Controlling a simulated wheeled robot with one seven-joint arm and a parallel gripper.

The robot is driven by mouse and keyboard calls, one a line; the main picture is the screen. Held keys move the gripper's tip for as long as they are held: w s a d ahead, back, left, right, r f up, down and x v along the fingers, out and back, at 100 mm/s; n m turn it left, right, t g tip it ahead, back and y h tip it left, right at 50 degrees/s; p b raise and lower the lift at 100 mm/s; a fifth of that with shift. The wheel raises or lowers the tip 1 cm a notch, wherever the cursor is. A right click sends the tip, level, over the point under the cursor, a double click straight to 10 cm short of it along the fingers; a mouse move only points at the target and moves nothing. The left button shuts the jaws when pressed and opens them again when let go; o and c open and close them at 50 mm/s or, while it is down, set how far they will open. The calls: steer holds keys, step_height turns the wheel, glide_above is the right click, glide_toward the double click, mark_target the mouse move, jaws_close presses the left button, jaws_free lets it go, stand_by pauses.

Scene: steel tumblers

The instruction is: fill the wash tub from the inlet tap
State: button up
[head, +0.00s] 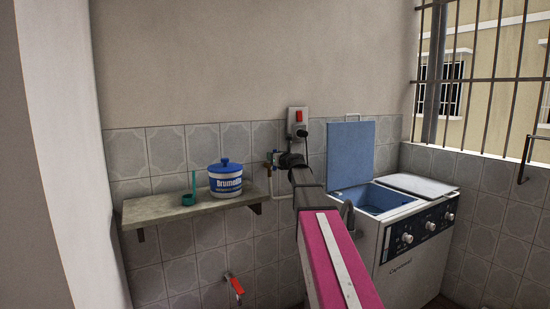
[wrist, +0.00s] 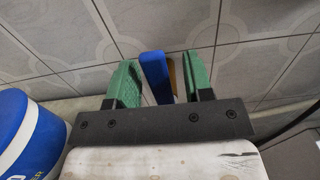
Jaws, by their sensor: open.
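The inlet tap (head: 270,165) is on the tiled wall, right of the shelf. Its blue lever (wrist: 155,76) stands between my gripper's two green fingers in the wrist view, with a brass-coloured part beside it. My gripper (wrist: 163,82) is open, with a gap showing on each side of the lever. In the head view my gripper (head: 284,160) is at the tap and partly hides it. The wash tub (head: 382,198) is the blue-lined opening of the washing machine (head: 408,255), its blue lid (head: 350,155) raised. The water level cannot be told.
A stone shelf (head: 170,209) left of the tap holds a blue-and-white bucket (head: 226,183) and a green item (head: 191,190); the bucket is also close at left in the wrist view (wrist: 25,135). A socket (head: 298,120) is above. A red-handled tap (head: 236,285) is low on the wall.

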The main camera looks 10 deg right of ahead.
steer(key=v, duration=1)
steer(key=shift+s, duration=0.35)
steer(key=shift+d, duration=0.15)
